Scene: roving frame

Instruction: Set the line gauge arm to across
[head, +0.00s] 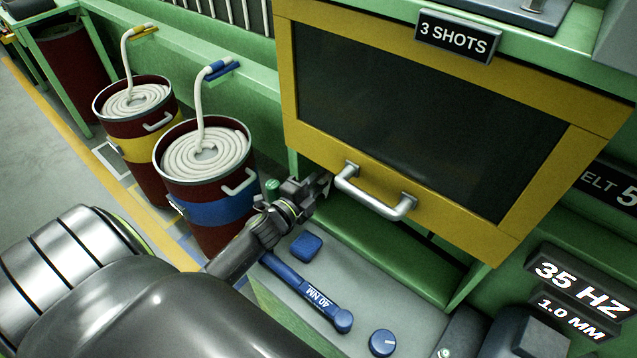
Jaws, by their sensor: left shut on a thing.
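My left gripper (319,187) reaches in from the lower left and is shut, just left of the handle on the yellow-framed panel. Its fingers hide what they hold, and I cannot make it out. I cannot clearly pick out the line gauge arm or its setting. A small green knob-like part (272,188) shows right behind the gripper's wrist. My right gripper is not in view.
The yellow-framed dark panel (420,105) has a grey handle (375,193). On the grey ledge below lie a blue block (306,246), a blue "40 NM" wrench (305,290) and a blue knob (383,343). Two drums of coiled rope (205,205) (135,125) stand left.

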